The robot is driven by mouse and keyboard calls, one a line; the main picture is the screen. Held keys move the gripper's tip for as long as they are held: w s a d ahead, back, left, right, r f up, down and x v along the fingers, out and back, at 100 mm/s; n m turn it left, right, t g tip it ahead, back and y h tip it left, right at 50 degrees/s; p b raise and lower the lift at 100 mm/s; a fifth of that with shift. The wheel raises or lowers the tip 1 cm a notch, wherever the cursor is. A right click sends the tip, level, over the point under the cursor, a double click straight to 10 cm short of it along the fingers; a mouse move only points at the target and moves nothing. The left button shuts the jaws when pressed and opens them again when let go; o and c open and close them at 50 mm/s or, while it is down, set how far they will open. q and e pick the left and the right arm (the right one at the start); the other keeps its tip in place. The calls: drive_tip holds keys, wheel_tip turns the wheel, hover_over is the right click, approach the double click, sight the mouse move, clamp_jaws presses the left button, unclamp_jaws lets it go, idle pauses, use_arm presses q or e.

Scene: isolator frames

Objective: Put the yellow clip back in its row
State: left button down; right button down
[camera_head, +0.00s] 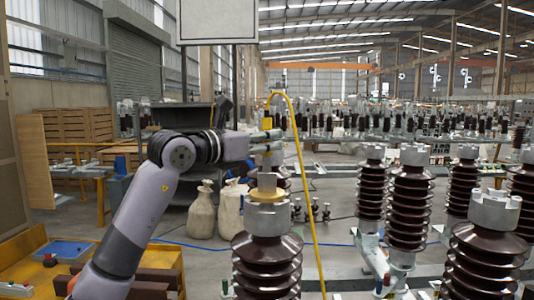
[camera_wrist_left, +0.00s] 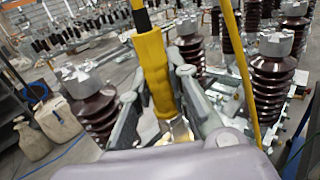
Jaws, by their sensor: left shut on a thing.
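My left gripper (camera_head: 272,140) is at the end of my arm, above the front brown ribbed insulator (camera_head: 266,262). In the left wrist view its two grey fingers (camera_wrist_left: 158,95) stand on either side of the yellow clip (camera_wrist_left: 154,68), shut on it. The clip is a thick yellow body with a black upper end, tilted slightly. A yellow cable or strap loops beside the gripper in the head view (camera_head: 303,165) and passes right of the clip in the wrist view (camera_wrist_left: 240,62). My right gripper is not in view.
More ribbed insulators with grey caps stand at the right, such as a near one (camera_head: 480,262) and one behind (camera_head: 410,205). Two pale sacks (camera_head: 201,210) stand on the floor behind my arm. A yellow bench with a blue tray (camera_head: 66,250) is at the left.

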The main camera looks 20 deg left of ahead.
use_arm(q)
wheel_tip(320, 180, up, 17)
drive_tip(key=shift+r, duration=0.15)
idle(0.4)
